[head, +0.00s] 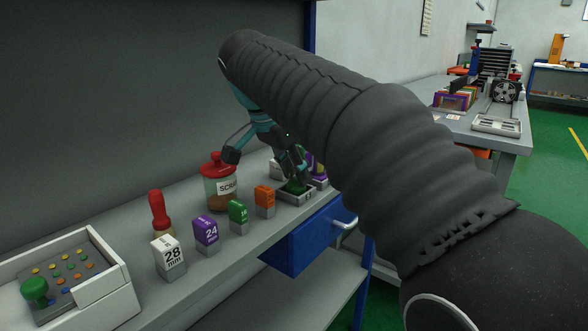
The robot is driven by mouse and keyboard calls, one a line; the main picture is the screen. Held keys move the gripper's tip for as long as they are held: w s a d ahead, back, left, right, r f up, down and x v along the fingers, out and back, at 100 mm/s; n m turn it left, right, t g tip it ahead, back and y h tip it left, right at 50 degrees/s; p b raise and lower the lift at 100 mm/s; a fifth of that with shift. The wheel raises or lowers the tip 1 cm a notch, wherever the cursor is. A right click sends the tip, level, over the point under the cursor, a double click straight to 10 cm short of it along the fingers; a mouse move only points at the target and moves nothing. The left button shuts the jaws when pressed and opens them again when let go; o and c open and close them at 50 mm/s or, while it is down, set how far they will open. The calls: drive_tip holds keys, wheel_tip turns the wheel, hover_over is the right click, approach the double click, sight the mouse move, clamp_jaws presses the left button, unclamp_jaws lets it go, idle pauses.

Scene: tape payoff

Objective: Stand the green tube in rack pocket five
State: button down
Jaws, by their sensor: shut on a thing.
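My gripper (268,160) reaches down over the back of the grey bench, its dark fingers partly hidden by my arm. A dark green thing (295,187) shows at its fingertips, low in a small grey holder (297,199). I take it for the green tube, but its shape is mostly covered. The gripper is shut on it. A numbered rack pocket five cannot be made out. A purple thing (318,169) stands just right of the fingers, partly hidden by my arm.
Labelled blocks stand along the bench: white (168,258), purple (206,234), green (238,217) and orange (264,201). A red-lidded jar (221,184), a red-handled tool (159,214) and a button box (73,285) stand behind or left. A blue drawer (300,245) hangs below.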

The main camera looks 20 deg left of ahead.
drive_tip(key=shift+f, duration=0.4)
idle(0.8)
drive_tip(key=c, duration=1.1)
unclamp_jaws()
drive_tip(key=shift+r, duration=0.1)
drive_tip(key=shift+p+v, duration=2.4)
drive_tip(key=shift+v, duration=0.45)
drive_tip(key=v, duration=0.5)
drive_tip(key=shift+s, duration=0.1)
